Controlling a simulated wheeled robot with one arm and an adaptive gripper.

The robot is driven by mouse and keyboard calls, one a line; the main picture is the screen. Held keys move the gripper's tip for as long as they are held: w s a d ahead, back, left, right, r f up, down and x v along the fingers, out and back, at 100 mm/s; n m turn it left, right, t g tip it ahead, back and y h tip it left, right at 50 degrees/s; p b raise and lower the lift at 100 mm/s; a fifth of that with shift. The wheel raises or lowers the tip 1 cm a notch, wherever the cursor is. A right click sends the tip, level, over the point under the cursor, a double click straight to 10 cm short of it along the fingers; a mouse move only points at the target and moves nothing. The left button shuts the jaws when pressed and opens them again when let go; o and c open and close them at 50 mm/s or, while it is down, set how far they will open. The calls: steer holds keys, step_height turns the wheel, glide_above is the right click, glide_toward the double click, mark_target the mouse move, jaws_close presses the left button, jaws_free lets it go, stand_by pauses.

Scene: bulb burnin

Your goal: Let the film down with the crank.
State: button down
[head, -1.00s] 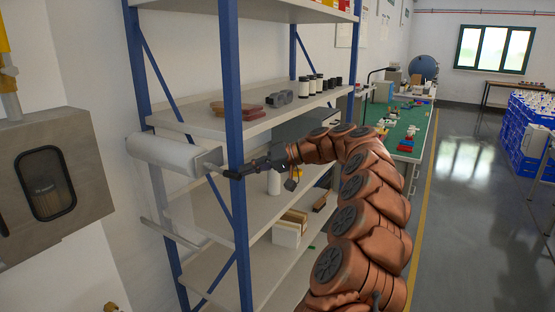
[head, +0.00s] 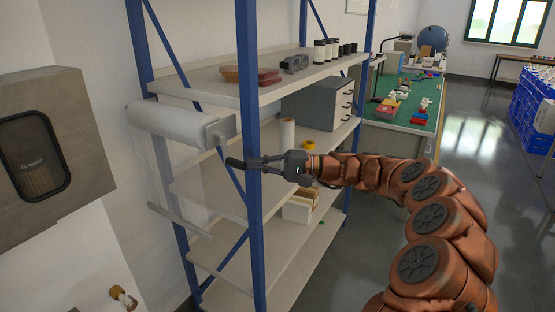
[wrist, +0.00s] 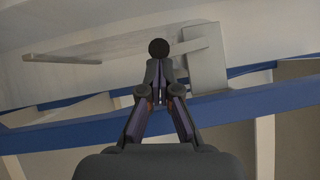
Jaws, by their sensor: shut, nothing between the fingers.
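The film roll (head: 165,124) is a thick white cylinder mounted across the left end of the shelf rack. A grey end plate (head: 221,131) sits at its right end and also shows in the wrist view (wrist: 205,62). The crank's black handle (head: 235,163) sticks out below and right of that plate. The wrist view shows the handle as a round dark knob (wrist: 159,47). My gripper (head: 252,162) reaches in from the right past the blue post. Its fingers (wrist: 159,80) are closed, with their tips at the handle; whether they touch it is unclear.
The blue rack post (head: 248,90) stands close to my gripper. A pale bar (head: 178,219) hangs below the roll. Shelves hold a grey drawer cabinet (head: 317,103), bottles and boxes. A green-topped bench (head: 405,116) stands behind.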

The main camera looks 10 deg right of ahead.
steer(key=shift+s+a+f+m, duration=0.1)
steer(key=shift+s+a+m, duration=0.1)
steer(key=shift+m, duration=0.1)
steer(key=shift+d, duration=0.1)
stand_by(0.4)
